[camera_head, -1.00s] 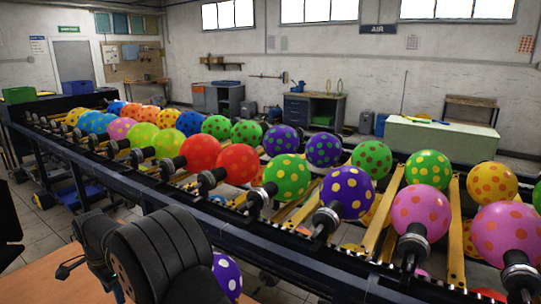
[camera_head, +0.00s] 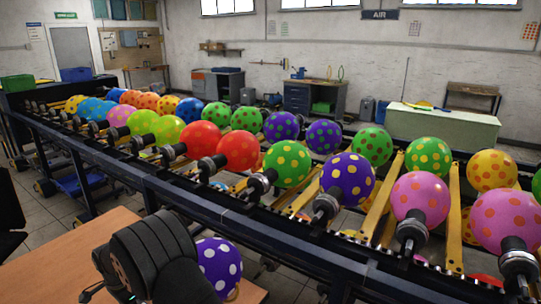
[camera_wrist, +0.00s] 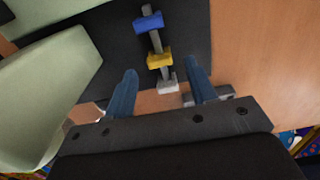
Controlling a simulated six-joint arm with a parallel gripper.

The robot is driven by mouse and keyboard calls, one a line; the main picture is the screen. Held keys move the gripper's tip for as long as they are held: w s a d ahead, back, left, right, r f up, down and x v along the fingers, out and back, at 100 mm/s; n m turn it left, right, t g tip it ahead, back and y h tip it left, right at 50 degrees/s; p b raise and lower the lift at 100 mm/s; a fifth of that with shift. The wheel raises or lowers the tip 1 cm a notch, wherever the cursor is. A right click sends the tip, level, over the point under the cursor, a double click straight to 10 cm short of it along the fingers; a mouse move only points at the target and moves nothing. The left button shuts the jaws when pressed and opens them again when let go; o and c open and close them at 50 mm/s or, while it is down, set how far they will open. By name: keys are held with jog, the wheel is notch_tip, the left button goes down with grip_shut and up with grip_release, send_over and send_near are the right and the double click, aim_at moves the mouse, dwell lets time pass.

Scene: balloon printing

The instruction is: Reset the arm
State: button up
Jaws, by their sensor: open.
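My gripper (camera_wrist: 160,68) shows in the wrist view as two blue fingers, spread apart with nothing held between them. Beyond and between the fingers is a grey bar with a blue piece (camera_wrist: 149,22), a yellow piece (camera_wrist: 159,60) and a pale piece (camera_wrist: 167,87) on it; I cannot tell whether the fingers are near it in height. In the head view my dark arm is at the bottom left, and my fingers are hidden there.
A wooden table (camera_head: 70,255) lies at the lower left. A purple balloon with white dots (camera_head: 220,262) is right beside my arm. A long conveyor (camera_head: 130,177) carrying several dotted balloons runs behind. A pale green object (camera_wrist: 45,85) is left of my gripper.

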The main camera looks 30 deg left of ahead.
jog(key=shift+r, duration=1.6)
